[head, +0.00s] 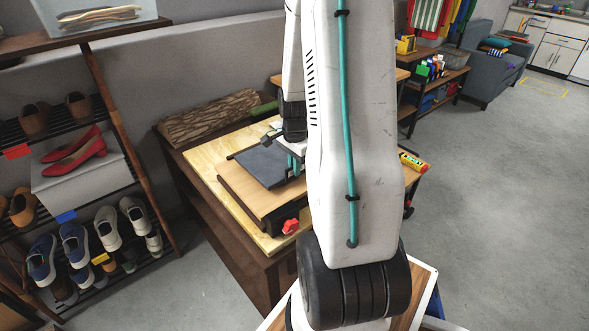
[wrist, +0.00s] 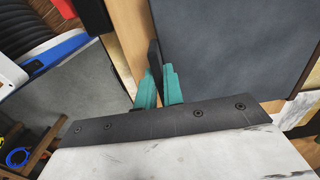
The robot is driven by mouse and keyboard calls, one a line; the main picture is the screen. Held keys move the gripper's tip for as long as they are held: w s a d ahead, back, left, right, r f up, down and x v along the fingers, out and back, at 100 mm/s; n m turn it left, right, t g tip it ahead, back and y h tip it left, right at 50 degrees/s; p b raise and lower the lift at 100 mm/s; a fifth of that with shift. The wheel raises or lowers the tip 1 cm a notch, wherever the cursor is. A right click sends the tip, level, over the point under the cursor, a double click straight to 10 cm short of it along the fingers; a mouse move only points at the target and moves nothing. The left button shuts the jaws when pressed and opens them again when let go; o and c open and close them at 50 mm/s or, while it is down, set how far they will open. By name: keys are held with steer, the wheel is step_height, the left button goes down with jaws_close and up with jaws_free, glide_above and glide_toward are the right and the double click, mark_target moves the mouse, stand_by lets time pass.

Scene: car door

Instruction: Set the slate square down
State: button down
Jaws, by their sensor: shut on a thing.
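The slate square (head: 262,165) is a flat dark grey plate over a light wooden board on the workbench, lying about level. My gripper (head: 293,163) is at its right edge in the head view, partly hidden by my arm. In the wrist view the slate (wrist: 235,50) fills the upper right. My gripper's teal fingers (wrist: 160,88) are close together at its near left edge, shut on the slate, with a dark upright piece between them. Whether the slate touches the board underneath is not clear.
The wooden board (head: 240,193) has a red knob (head: 290,226) at its front. The workbench (head: 205,157) also bears a bark-covered log (head: 210,117) at the back and a red-yellow item (head: 413,162) at right. A shoe rack (head: 120,110) stands left. Open floor lies right.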

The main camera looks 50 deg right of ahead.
steer(key=shift+f, duration=0.55)
steer(key=c, duration=1.5)
jaws_free()
steer(key=shift+r, duration=0.15)
